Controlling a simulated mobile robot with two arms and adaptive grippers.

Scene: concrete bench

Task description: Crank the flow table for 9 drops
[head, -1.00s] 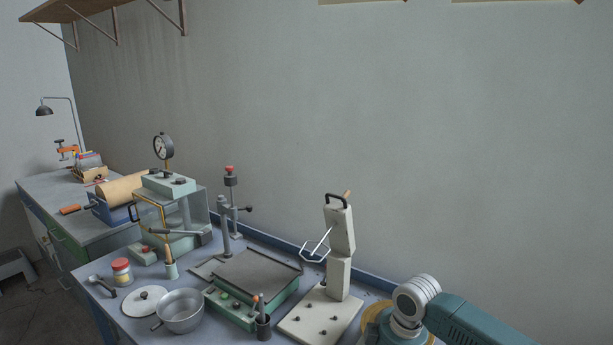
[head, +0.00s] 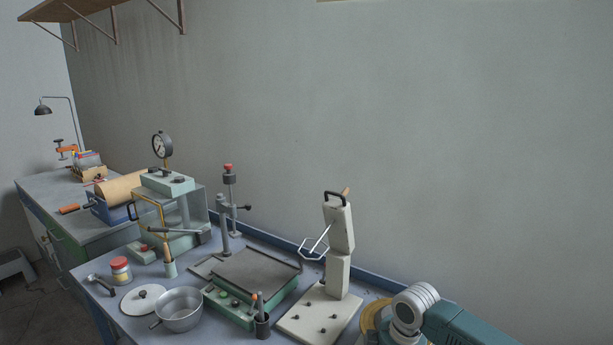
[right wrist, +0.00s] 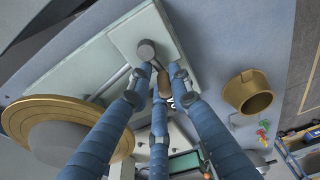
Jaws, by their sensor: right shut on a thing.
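The flow table has a round brass top (right wrist: 62,128), at the left in the right wrist view. In the head view only an edge of the brass top (head: 371,316) shows beside my right arm. A metal shaft runs from the table toward a dark grey crank end (right wrist: 147,49). My right gripper (right wrist: 163,85) has blue fingers closed around a small brown crank knob (right wrist: 163,80). The fingers hide much of the knob and crank. My left gripper is in neither view.
A brass cone mould (right wrist: 248,93) stands right of my fingers. In the head view, a tall cream machine (head: 339,240), a green tray device (head: 255,275) and a metal pot (head: 178,309) crowd the bench. The wall is close behind.

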